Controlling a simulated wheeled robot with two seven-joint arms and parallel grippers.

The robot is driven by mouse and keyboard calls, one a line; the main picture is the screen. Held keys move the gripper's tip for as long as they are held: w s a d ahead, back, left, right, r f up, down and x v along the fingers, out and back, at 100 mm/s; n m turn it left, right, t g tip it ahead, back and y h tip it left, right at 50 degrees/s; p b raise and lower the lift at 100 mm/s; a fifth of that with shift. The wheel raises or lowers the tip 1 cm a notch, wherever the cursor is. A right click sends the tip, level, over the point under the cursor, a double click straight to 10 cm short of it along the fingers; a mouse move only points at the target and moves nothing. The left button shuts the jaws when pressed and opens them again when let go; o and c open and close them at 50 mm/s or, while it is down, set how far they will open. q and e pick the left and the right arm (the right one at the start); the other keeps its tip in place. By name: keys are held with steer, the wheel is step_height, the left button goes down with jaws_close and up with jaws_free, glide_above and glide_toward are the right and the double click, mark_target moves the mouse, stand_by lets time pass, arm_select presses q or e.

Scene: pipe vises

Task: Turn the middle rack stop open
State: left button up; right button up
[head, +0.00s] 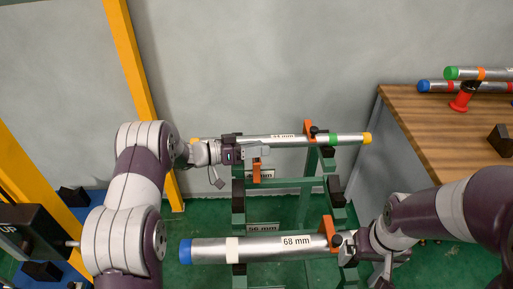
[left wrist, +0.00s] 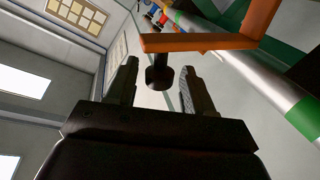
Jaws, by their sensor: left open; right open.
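An orange rack stop (head: 308,133) with a black knob (head: 314,130) stands at the far 44 mm pipe (head: 290,140), beside its green band. A second orange piece (head: 256,170) shows just below my left gripper (head: 262,152). A third orange stop (head: 328,229) stands by the front 68 mm pipe (head: 270,248). My left gripper is open along the far pipe. In the left wrist view an orange stop (left wrist: 205,42) and its black knob (left wrist: 159,76) appear ahead, between the open fingers; contact is not clear. My right gripper (head: 352,247) is open beside the front stop's knob, partly hidden.
The green rack (head: 290,186) carries both pipes; a 56 mm label (head: 263,229) sits between them. A wooden table (head: 425,125) at right holds more pipes (head: 470,86) and a red support (head: 461,101). Yellow posts (head: 130,62) stand at left.

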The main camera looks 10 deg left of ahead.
arm_select(q)
steer(key=b+v, duration=0.1)
steer(key=v, duration=1.1)
steer(key=shift+a, duration=0.35)
steer(key=shift+s, duration=0.1)
